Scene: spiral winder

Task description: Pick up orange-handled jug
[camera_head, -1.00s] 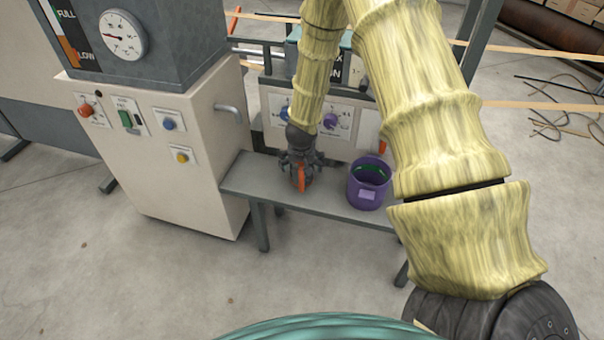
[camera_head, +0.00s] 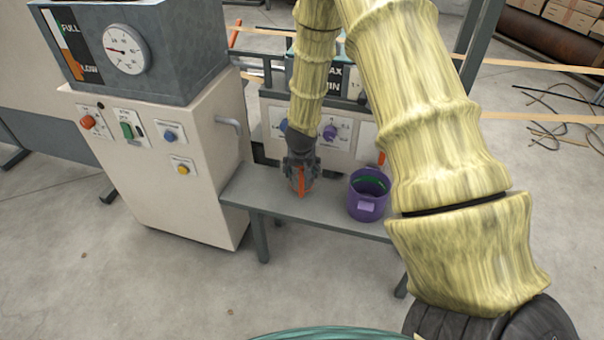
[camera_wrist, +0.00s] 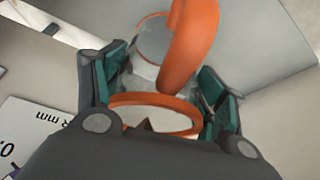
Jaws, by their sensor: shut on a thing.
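The orange-handled jug shows in the wrist view, with its thick orange handle (camera_wrist: 188,45) and its clear, greyish body (camera_wrist: 152,45) with an orange rim between the teal finger pads. In the head view the jug's orange handle (camera_head: 301,181) shows below my gripper (camera_head: 300,168), over the grey bench. My gripper's fingers are on either side of the jug in the wrist view (camera_wrist: 158,88) and are shut on it. Much of the jug is hidden by the gripper in the head view. I cannot tell whether its base touches the bench.
A purple bucket (camera_head: 367,203) stands on the grey bench (camera_head: 270,196) just right of my gripper. A beige cabinet (camera_head: 190,205) with buttons stands at left, close to the bench. A panel with a purple knob (camera_head: 330,132) rises behind the bench.

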